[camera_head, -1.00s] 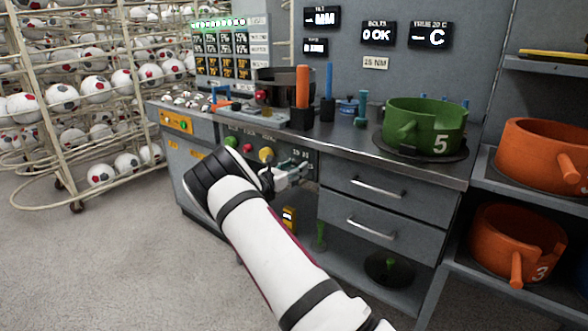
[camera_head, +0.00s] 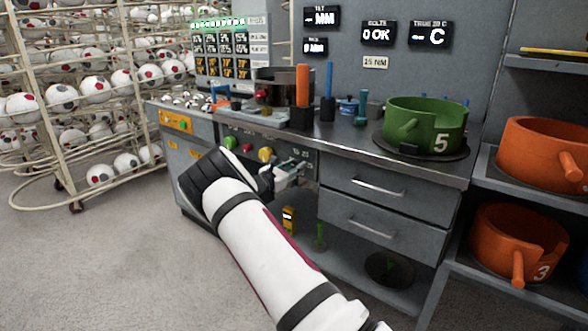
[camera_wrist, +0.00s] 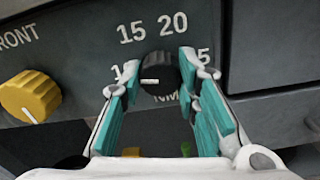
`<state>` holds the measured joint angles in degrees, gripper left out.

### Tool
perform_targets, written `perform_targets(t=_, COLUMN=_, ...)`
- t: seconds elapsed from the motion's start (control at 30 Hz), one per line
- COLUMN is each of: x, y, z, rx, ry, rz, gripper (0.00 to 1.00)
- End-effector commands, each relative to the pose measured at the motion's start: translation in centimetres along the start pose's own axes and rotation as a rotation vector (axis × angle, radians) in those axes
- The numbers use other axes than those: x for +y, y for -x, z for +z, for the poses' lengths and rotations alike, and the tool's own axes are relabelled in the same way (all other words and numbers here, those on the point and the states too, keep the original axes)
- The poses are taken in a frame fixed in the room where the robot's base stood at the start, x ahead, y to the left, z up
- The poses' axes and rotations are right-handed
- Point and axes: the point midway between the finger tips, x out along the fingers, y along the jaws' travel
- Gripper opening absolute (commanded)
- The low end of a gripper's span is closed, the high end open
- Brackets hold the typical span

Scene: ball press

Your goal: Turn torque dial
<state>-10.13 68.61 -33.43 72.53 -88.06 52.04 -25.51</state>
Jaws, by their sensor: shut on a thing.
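The torque dial (camera_wrist: 158,76) is a round black knob with a white pointer mark, in the middle of the wrist view. The mark points left. White numbers 15 and 20 stand above the dial; other numbers beside it are partly hidden by my fingers. My gripper (camera_wrist: 159,72) has teal-padded fingers on the left and right of the dial and is shut on it. In the head view, my gripper (camera_head: 292,175) is at the bench's front panel, and the dial is hidden there.
A yellow knob (camera_wrist: 30,97) is left of the dial in the wrist view. Drawers with handles (camera_head: 378,187) are to the right. A green ring (camera_head: 425,122) marked 5 stands on the bench top. A small NM label (camera_head: 375,62) hangs on the back panel.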

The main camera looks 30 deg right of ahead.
Motion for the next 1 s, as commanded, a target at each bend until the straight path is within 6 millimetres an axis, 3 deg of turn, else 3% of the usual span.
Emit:
perform_targets(t=0.6, x=-0.03, y=0.06, z=-0.18, rx=0.0, ry=-0.562, rz=0.0, gripper=0.01)
perform_targets(t=1.0, x=-0.07, y=0.05, z=-0.16, rx=0.0, ry=-0.794, rz=-0.001, gripper=0.01)
